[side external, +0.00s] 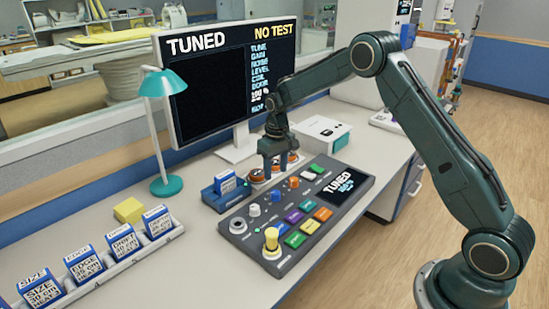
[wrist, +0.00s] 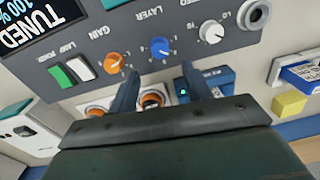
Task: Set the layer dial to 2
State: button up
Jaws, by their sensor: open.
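The layer dial is a blue knob on the grey console; it shows in the wrist view (wrist: 160,47) beside the LAYER label and in the side view (side external: 275,196). Small marks ring it, but they are too small to read, and I cannot tell its setting. My gripper (side external: 272,172) is above the console's back edge, behind the dial. In the wrist view my gripper (wrist: 161,82) has its two dark fingers apart, with nothing clearly held between them. The dial lies just beyond the fingertips, roughly centred between them.
An orange GAIN knob (wrist: 113,62) and a white knob (wrist: 211,32) flank the dial. Orange-ringed white items (wrist: 152,101) and a blue holder (side external: 222,195) stand behind the console. A monitor (side external: 222,80) stands behind.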

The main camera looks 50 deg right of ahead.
notch_tip(320, 180, up, 6)
jog(key=shift+d+f, duration=0.1)
jog(key=shift+d, duration=0.05)
dwell(0.5)
jog(key=s+a+r+t, duration=0.1)
jog(key=s+a+r, duration=0.2)
jog(key=s+r, duration=0.55)
jog(key=s+a+r+t, duration=0.2)
jog(key=s+a+r, duration=0.1)
jog(key=s+r, duration=0.55)
jog(key=s+a+t, duration=0.2)
jog(key=s, duration=1.7)
jog(key=shift+s+a+n+t, duration=0.3)
jog(key=shift+a+n, duration=0.05)
jog(key=shift+n, duration=0.05)
